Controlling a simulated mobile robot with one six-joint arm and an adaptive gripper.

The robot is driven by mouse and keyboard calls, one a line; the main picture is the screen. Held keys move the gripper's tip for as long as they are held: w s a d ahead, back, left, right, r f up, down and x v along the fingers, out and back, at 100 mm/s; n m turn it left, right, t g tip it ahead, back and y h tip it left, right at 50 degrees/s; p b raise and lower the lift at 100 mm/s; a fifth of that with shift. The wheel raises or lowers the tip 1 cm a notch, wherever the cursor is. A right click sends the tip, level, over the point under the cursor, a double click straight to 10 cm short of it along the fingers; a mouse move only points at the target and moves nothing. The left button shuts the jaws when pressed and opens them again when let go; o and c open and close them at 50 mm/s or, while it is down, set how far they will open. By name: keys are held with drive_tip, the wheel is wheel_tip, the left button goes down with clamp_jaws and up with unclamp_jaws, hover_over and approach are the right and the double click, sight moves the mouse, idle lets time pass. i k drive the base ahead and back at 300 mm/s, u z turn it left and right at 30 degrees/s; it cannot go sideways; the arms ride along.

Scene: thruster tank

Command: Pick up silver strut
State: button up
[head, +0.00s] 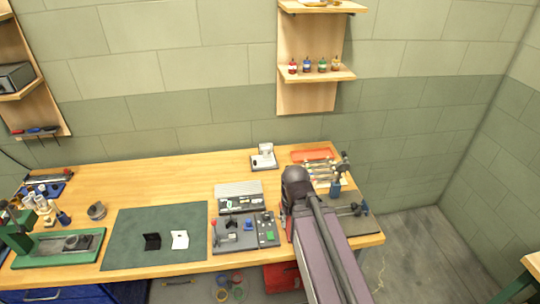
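Several thin, pale rods lie side by side on a rack (322,171) at the back right of the workbench, just in front of an orange-red tray (314,155). They are too small to tell which one is the silver strut. My arm reaches in from the bottom right, and its dark upper joint stands in front of the bench just left of the rods. I cannot make out my gripper's fingers; they are hidden behind the arm or out of the picture.
The wooden workbench (150,180) holds a green mat (160,220), a grey control panel (245,235) and a small white device (263,158). Dark and blue upright fixtures (344,160) stand by the rods. A shelf with small bottles (320,75) hangs above.

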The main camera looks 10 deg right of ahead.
sight(265, 157)
drive_tip(key=i, duration=1)
